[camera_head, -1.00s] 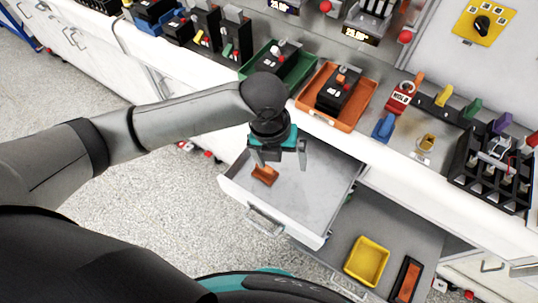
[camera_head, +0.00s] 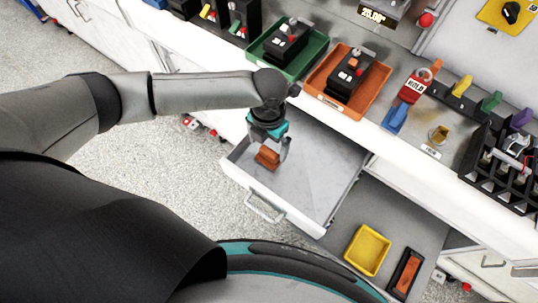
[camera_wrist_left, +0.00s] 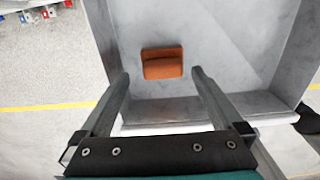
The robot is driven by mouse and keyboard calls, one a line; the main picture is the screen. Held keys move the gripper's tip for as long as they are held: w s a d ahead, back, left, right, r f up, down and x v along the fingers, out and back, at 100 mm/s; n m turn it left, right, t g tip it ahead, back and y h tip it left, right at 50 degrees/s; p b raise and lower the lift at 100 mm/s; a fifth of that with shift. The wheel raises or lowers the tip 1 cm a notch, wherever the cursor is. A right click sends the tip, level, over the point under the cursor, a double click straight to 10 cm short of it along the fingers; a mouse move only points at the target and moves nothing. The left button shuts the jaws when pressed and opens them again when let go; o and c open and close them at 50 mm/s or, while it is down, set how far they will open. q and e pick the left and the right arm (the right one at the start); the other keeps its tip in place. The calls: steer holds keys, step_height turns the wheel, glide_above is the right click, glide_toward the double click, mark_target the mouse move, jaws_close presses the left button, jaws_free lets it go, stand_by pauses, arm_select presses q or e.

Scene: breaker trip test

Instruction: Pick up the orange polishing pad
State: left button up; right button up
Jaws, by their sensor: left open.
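The orange polishing pad (camera_head: 267,157) lies on the floor of the open upper drawer (camera_head: 308,190), near its left end in the head view. In the left wrist view the pad (camera_wrist_left: 162,63) lies ahead of and between the two open fingers, with clear space on both sides. My left gripper (camera_head: 271,154) is open above the pad, pointing down into the drawer. In the left wrist view its fingers (camera_wrist_left: 160,75) hold nothing. Whether the fingertips reach pad height is hard to tell. My right gripper is not in view.
A lower surface holds a yellow bin (camera_head: 367,250) and a black tray with an orange block (camera_head: 406,273). On the counter stand a green tray (camera_head: 313,68), an orange tray (camera_head: 376,99) and a black rack (camera_head: 495,170). The drawer walls surround the pad.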

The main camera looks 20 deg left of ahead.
mark_target(269, 151)
arm_select(q)
steer(key=shift+s+d+f, duration=0.15)
steer(key=shift+f, duration=2.5)
steer(key=shift+c, duration=0.2)
steer(key=c, duration=1.3)
step_height(269, 151, up, 20)
steer(key=shift+r+p, duration=0.1)
steer(key=shift+p, duration=0.95)
